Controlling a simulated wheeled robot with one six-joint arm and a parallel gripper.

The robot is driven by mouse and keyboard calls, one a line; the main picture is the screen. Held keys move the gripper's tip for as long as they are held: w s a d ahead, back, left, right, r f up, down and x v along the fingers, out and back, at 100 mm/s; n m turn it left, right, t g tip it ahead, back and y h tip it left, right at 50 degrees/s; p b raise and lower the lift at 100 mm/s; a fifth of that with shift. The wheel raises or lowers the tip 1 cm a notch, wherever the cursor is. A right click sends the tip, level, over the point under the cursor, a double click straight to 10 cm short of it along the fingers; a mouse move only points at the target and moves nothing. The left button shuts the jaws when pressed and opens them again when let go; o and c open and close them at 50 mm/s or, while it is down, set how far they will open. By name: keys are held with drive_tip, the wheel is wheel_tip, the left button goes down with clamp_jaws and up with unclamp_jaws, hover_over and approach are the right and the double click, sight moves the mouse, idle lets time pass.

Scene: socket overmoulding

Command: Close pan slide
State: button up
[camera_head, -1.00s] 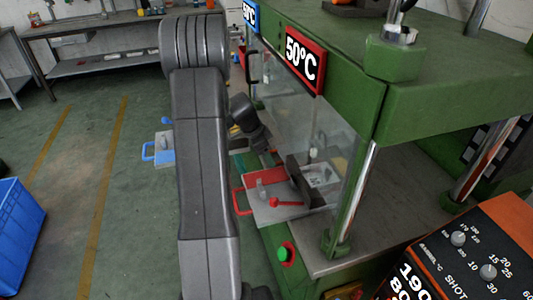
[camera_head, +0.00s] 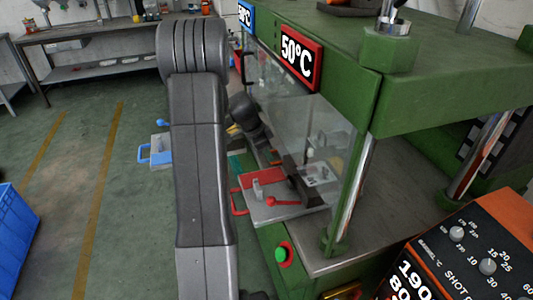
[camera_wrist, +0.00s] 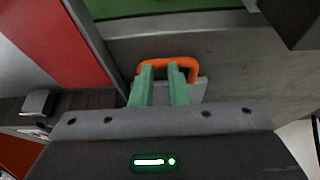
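In the wrist view, my gripper (camera_wrist: 160,68) has two green fingers with a clear gap between them. Their tips overlap an orange handle (camera_wrist: 184,62) fixed to a small grey plate (camera_wrist: 198,91). I cannot tell whether the fingers touch the handle. In the head view, my arm hides the gripper. A slide with a red handle (camera_head: 238,206) and grey top (camera_head: 268,213) sticks out of the green machine below the 50°C sign (camera_head: 300,57). A second slide with a blue handle (camera_head: 143,153) shows further back, partly behind my arm.
The green machine (camera_head: 372,100) has a clear guard (camera_head: 315,120) and a steel post (camera_head: 352,190). A control box (camera_head: 480,255) stands at the lower right. A blue crate (camera_head: 15,232) sits at the left. The floor between crate and arm is free.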

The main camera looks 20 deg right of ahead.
drive_tip(key=shift+o, duration=0.5)
drive_tip(key=shift+w+f, duration=0.1)
drive_tip(key=shift+f, duration=0.05)
drive_tip(key=o, duration=0.5)
drive_tip(key=shift+r, duration=0.25)
drive_tip(key=o, duration=0.4)
drive_tip(key=shift+w+r, duration=0.1)
drive_tip(key=shift+w, duration=0.15)
drive_tip(key=p+v, duration=0.6)
drive_tip(key=v, duration=0.9)
drive_tip(key=shift+s, duration=0.1)
drive_tip(key=shift+d+b, duration=0.1)
drive_tip(key=shift+b, duration=0.25)
drive_tip(key=v, duration=1.3)
drive_tip(key=shift+r, duration=0.35)
